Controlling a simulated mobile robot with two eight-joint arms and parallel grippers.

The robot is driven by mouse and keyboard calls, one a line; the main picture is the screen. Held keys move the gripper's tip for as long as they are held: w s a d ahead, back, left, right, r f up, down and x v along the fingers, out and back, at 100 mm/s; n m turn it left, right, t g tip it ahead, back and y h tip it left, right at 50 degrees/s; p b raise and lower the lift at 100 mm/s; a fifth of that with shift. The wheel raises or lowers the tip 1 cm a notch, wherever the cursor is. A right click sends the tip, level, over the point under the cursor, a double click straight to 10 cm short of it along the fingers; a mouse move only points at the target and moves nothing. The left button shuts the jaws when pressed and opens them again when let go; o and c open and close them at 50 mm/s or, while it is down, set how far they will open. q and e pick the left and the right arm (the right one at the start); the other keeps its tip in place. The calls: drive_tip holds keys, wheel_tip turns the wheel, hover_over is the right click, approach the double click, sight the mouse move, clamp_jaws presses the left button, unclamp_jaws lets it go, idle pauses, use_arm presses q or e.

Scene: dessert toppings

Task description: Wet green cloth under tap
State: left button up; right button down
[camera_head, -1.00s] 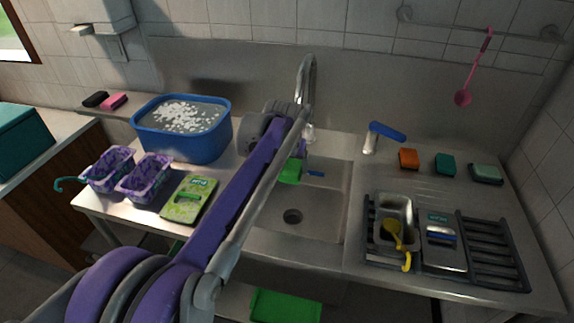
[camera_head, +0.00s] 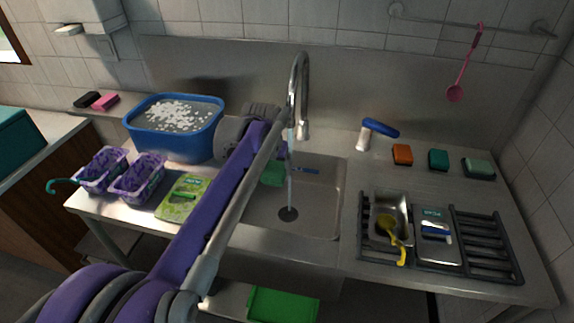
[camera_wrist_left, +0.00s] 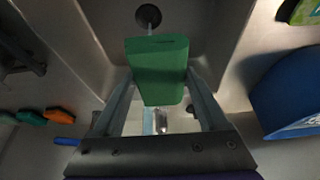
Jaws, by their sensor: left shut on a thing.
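The green cloth (camera_head: 272,175), a flat block in shape, is over the left part of the sink (camera_head: 335,205). In the left wrist view the cloth (camera_wrist_left: 158,70) sits between the fingers of my left gripper (camera_wrist_left: 160,88), which is shut on it. In the head view my arm hides most of that gripper. The tap (camera_head: 301,85) is running, and a thin water stream (camera_head: 290,180) falls to the drain (camera_head: 288,214). The cloth is just left of the stream in the head view; I cannot tell whether water touches it. My right gripper is out of view.
A blue tub (camera_head: 175,130) of foamy water stands left of the sink, with purple baskets (camera_head: 137,178) and a green board (camera_head: 184,197) nearby. A dark rack (camera_head: 487,245) with a metal tray (camera_head: 390,215) lies right. Orange (camera_head: 402,154) and teal (camera_head: 438,160) sponges sit behind it.

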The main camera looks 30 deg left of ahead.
use_arm(q)
drive_tip(key=shift+s+a, duration=0.65)
drive_tip(key=shift+s, duration=0.35)
drive_tip(key=shift+s+a, duration=0.65)
drive_tip(key=shift+s, duration=0.3)
drive_tip(key=s+a+r+p, duration=0.2)
drive_tip(key=s+r+p, duration=0.1)
drive_tip(key=s+r, duration=0.1)
drive_tip(key=shift+a+p, duration=0.35)
drive_tip(key=shift+a, duration=0.05)
drive_tip(key=shift+f, duration=0.1)
idle(0.6)
